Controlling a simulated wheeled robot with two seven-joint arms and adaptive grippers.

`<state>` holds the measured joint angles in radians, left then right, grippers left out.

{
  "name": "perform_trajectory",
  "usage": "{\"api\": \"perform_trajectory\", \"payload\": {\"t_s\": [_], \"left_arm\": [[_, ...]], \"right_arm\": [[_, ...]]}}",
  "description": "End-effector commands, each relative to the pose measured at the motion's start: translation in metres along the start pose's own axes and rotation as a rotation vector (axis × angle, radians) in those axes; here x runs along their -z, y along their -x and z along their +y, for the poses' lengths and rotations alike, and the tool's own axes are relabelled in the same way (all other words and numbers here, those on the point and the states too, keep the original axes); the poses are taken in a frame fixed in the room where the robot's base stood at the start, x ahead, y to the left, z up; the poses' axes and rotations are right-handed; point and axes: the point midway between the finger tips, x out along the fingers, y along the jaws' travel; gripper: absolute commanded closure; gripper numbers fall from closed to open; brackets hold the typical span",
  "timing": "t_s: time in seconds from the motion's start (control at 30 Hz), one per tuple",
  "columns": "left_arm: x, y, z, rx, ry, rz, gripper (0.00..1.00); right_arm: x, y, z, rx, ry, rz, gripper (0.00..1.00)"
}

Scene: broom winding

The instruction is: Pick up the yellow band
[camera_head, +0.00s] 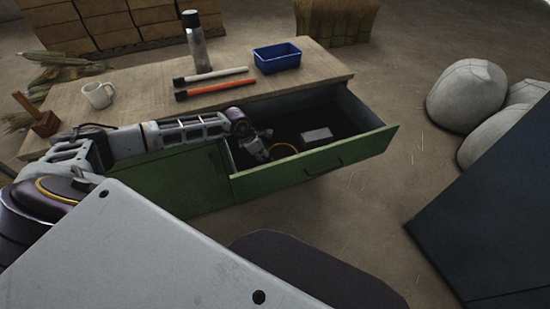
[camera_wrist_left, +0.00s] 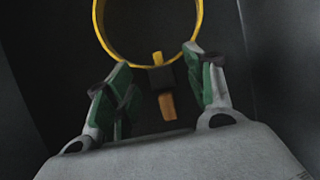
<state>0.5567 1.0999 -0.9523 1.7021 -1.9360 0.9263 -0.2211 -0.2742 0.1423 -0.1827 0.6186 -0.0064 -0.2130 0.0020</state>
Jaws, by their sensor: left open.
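The yellow band (camera_head: 284,145) is a thin ring inside the open drawer (camera_head: 315,165) of the green cabinet. In the left wrist view the band (camera_wrist_left: 132,62) shows at the top, just beyond the fingertips, its far part cut off by the frame. My left gripper (camera_head: 262,143) reaches down into the drawer, left of the band. In the left wrist view my left gripper (camera_wrist_left: 160,68) is open. Between its fingers shows a small black piece with orange ends (camera_wrist_left: 167,105); I cannot tell whether they touch it. My right gripper is out of view.
A pale box (camera_head: 317,134) lies in the drawer right of the band. Sacks (camera_head: 467,96) stand at right.

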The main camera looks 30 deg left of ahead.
Motion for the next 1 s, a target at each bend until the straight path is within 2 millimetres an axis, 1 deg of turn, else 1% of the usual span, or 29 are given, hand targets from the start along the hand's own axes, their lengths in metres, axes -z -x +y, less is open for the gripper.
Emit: {"api": "perform_trajectory", "payload": {"t_s": [0.1,0.2,0.47,0.67,1.0], "left_arm": [[0.000,-0.008,-0.001,0.000,-0.001,0.000,0.46],[0.000,-0.011,0.000,-0.001,-0.001,0.000,0.46],[0.000,-0.011,0.000,-0.001,0.000,0.000,0.46],[0.000,-0.011,0.000,-0.001,0.000,0.000,0.46],[0.000,-0.011,0.000,0.000,0.000,0.000,0.90]], "right_arm": [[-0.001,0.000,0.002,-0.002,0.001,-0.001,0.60],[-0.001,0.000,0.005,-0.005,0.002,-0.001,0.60],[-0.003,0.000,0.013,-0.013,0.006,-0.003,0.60],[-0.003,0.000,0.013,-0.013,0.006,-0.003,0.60],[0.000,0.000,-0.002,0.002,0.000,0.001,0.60]]}}
